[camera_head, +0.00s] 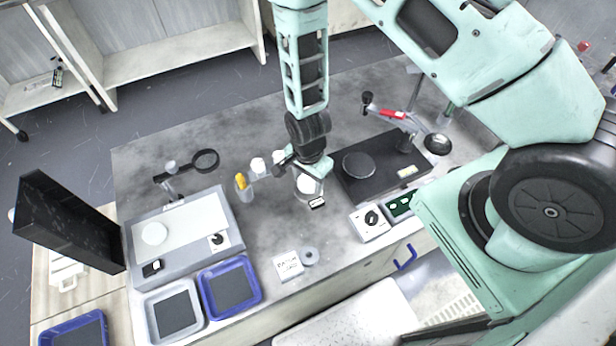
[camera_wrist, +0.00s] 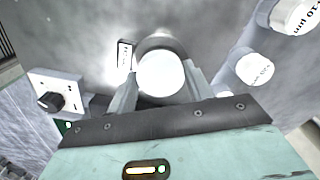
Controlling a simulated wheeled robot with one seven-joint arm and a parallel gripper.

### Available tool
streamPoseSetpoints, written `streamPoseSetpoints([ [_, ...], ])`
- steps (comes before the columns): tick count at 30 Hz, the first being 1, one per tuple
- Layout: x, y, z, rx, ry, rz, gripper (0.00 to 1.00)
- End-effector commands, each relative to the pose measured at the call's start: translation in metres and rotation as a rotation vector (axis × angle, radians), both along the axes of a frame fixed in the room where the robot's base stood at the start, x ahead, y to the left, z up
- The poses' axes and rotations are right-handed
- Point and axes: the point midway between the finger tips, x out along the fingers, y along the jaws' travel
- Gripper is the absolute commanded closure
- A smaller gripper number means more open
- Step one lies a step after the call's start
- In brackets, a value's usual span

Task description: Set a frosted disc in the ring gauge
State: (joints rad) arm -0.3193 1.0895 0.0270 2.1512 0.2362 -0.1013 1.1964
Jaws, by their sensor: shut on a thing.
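A white round disc (camera_wrist: 161,74) sits between the fingertips of my gripper (camera_wrist: 161,90) in the wrist view. A grey round rim (camera_wrist: 163,44) shows behind and around the disc's far edge, with a small label (camera_wrist: 124,54) beside it. I take this rim to be the ring gauge; whether the disc is inside or just above it, I cannot tell. In the head view my gripper (camera_head: 304,174) points down over this spot, above a pale round piece (camera_head: 308,185), and hides part of it. Another pale disc (camera_head: 154,233) lies on a white panel at the left.
White-capped bottles (camera_head: 258,165) stand left of my gripper, near a holder with a yellow item (camera_head: 241,182). A dark plate with a round platen (camera_head: 359,164) is close at right. A knob box (camera_head: 370,219) and a small grey ring (camera_head: 309,256) lie nearer the front edge.

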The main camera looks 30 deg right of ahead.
Motion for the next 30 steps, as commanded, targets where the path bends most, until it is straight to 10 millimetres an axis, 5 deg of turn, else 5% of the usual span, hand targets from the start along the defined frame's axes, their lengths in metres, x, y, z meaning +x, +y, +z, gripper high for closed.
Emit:
streamPoseSetpoints([
  [30, 0.0001, 0.0, -0.0088, 0.0, 0.0, 0.001, 0.74],
])
